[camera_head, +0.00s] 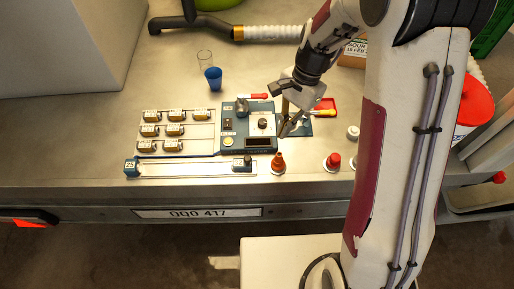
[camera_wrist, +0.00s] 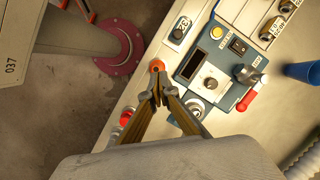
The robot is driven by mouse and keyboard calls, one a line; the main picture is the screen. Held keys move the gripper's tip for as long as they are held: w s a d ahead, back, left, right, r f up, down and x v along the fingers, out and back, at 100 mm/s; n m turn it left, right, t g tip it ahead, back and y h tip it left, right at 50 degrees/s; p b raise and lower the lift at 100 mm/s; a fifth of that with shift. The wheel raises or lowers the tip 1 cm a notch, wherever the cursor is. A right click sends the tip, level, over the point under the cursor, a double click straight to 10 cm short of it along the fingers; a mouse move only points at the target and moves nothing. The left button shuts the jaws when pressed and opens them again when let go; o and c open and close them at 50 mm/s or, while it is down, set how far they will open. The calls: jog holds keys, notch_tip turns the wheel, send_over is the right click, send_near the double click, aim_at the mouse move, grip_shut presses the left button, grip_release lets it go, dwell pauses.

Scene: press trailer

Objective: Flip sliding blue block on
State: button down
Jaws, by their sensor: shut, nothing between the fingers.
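A small blue block (camera_head: 131,168) with a pale label sits at the left end of a long pale rail (camera_head: 190,168) near the table's front edge. A dark grey block (camera_head: 242,163) sits at the rail's right end; a labelled dark block (camera_wrist: 180,28), probably the same one, shows in the wrist view. My gripper (camera_head: 286,131) is above the table, right of the blue control box (camera_head: 232,140) and far from the blue block. In the wrist view my gripper (camera_wrist: 158,88) has its fingertips together, empty, beside an orange cone-shaped piece (camera_wrist: 157,66). The blue block is not seen there.
The control box carries a rocker switch (camera_wrist: 237,45), a knob (camera_wrist: 210,83) and a lever (camera_wrist: 245,73). A blue cup (camera_head: 213,78) is farther back.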

jog(key=w+m, duration=0.1)
jog(key=m, duration=0.1)
jog(key=w+a+m, duration=0.1)
jog(key=shift+w+r+t, duration=0.3)
dwell(0.4)
send_near(252, 160)
jog(key=d+f, duration=0.1)
jog(key=w+d+f, duration=0.1)
jog(key=d+f, duration=0.1)
jog(key=shift+f, duration=0.3)
jog(key=shift+s+a+f, duration=0.1)
jog(key=shift+s+a, duration=0.1)
jog(key=shift+a, duration=0.3)
jog(key=shift+s+a+f, duration=0.1)
jog(key=shift+s+a, duration=0.15)
jog(key=shift+a, duration=0.2)
jog(key=shift+s+a+f, duration=0.1)
jog(key=shift+s+a, duration=0.1)
jog(key=shift+a, duration=0.25)
jog(key=shift+s+a+f, duration=0.1)
jog(key=shift+s+a, duration=0.15)
jog(key=shift+a, duration=0.15)
jog(key=shift+a, duration=0.1)
